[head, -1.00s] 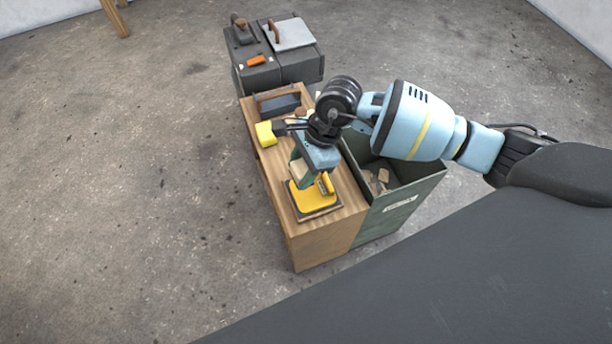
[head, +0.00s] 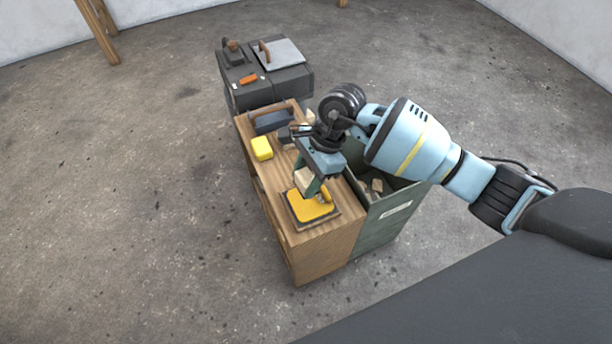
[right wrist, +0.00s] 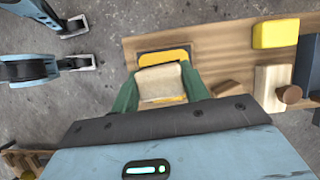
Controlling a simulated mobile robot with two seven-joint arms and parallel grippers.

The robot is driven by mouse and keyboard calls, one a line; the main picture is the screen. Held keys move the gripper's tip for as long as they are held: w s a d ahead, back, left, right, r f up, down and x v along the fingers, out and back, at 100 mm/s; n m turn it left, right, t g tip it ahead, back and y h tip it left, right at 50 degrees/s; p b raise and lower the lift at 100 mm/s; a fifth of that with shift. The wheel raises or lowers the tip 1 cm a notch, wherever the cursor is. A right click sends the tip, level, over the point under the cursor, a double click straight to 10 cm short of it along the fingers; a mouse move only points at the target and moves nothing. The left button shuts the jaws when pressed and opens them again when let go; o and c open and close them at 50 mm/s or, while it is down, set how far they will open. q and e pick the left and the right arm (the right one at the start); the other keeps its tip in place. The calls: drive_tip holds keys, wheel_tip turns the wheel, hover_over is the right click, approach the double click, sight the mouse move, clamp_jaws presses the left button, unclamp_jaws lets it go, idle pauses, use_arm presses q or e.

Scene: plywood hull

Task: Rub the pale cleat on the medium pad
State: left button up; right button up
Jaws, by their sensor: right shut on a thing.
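The pale cleat (head: 304,181) is a small beige block between the green fingers of my right gripper (head: 311,184). The gripper is shut on it. In the right wrist view the cleat (right wrist: 160,82) sits between both fingers, in front of a yellow pad (right wrist: 165,57). In the head view this yellow pad (head: 305,209) lies on a dark-edged board at the near end of the wooden bench top. The cleat is over or at the pad's far part; I cannot tell whether they touch. No label shows the pad's grade. My left gripper is not in view.
A yellow block (head: 261,148) and a dark handled box (head: 271,122) stand farther back on the wooden bench (head: 325,250). An open green bin (head: 396,211) with scraps adjoins its right side. A dark cabinet (head: 268,91) stands behind. Floor to the left is clear.

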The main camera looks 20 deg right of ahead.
drive_tip(key=shift+f+b, duration=1.5)
drive_tip(key=shift+f, duration=1.15)
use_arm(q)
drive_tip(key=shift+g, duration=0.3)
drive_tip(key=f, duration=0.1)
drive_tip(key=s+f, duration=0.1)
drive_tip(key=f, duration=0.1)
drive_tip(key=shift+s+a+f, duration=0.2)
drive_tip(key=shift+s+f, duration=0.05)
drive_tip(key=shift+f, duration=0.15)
use_arm(e)
drive_tip(key=shift+f, duration=0.35)
use_arm(q)
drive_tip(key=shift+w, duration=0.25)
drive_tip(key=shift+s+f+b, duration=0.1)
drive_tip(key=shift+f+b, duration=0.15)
drive_tip(key=shift+b, duration=0.2)
use_arm(e)
drive_tip(key=shift+f, duration=0.4)
drive_tip(key=shift+s, duration=0.1)
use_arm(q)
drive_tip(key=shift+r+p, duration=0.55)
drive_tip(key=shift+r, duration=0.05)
use_arm(e)
drive_tip(key=shift+s, duration=0.85)
